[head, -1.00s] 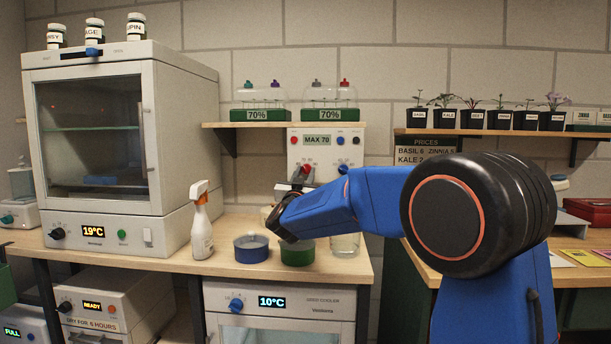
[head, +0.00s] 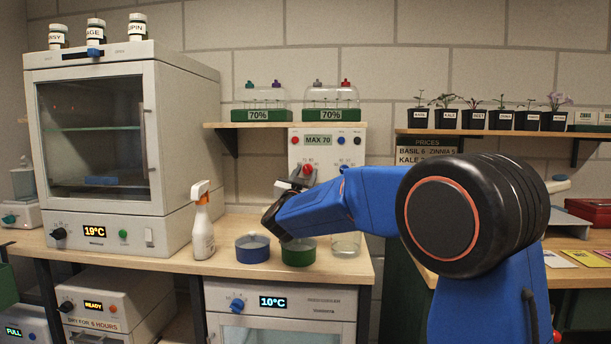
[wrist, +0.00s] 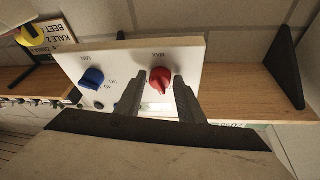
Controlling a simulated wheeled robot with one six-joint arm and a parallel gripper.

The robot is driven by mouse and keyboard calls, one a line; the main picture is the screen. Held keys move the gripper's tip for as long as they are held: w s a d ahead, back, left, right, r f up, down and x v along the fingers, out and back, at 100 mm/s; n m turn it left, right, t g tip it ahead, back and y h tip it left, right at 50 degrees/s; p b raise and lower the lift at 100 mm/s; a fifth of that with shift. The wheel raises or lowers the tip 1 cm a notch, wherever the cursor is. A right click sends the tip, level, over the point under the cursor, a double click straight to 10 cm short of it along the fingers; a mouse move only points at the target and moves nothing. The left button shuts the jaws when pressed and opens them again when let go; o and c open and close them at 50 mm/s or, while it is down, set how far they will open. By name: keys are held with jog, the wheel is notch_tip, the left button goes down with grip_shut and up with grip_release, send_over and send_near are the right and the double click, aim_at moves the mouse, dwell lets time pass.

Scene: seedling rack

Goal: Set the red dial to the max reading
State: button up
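The red dial (head: 308,169) is on the lower left of a white wall panel (head: 328,159), with scale marks above it. It also shows in the wrist view (wrist: 159,80), where the picture is turned and "MAX" is printed near it. My gripper (head: 290,186) is in front of the panel, just left of and below the dial in the head view. In the wrist view its fingers (wrist: 161,84) are apart, one on each side of the red dial. I see gaps between fingers and dial; contact is not clear.
A blue dial (wrist: 93,78) is beside the red one on the panel. Below my gripper, a blue pot (head: 252,249), a green pot (head: 298,253) and a glass jar (head: 346,244) stand on the bench. A spray bottle (head: 202,225) stands left of them. A shelf (head: 222,125) is above.

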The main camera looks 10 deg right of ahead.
jog(key=v, duration=1.7)
jog(key=shift+s+a+f, duration=0.1)
jog(key=shift+s, duration=0.05)
jog(key=s+d+f+n+g+y, duration=0.2)
jog(key=s+d+f+g, duration=0.3)
jog(key=s+f, duration=0.4)
jog(key=s+d+f+n+g+y, duration=0.3)
jog(key=s+f, duration=0.6)
jog(key=s, duration=1)
jog(key=s+d+f+n+g+y, duration=0.3)
jog(key=s+d+f+g, duration=0.3)
jog(key=s, duration=0.8)
notch_tip(320, 180, down, 3)
jog(key=shift+s+d+f+g+y, duration=0.15)
jog(key=shift+d+g+y, duration=0.25)
jog(key=shift+y, duration=0.4)
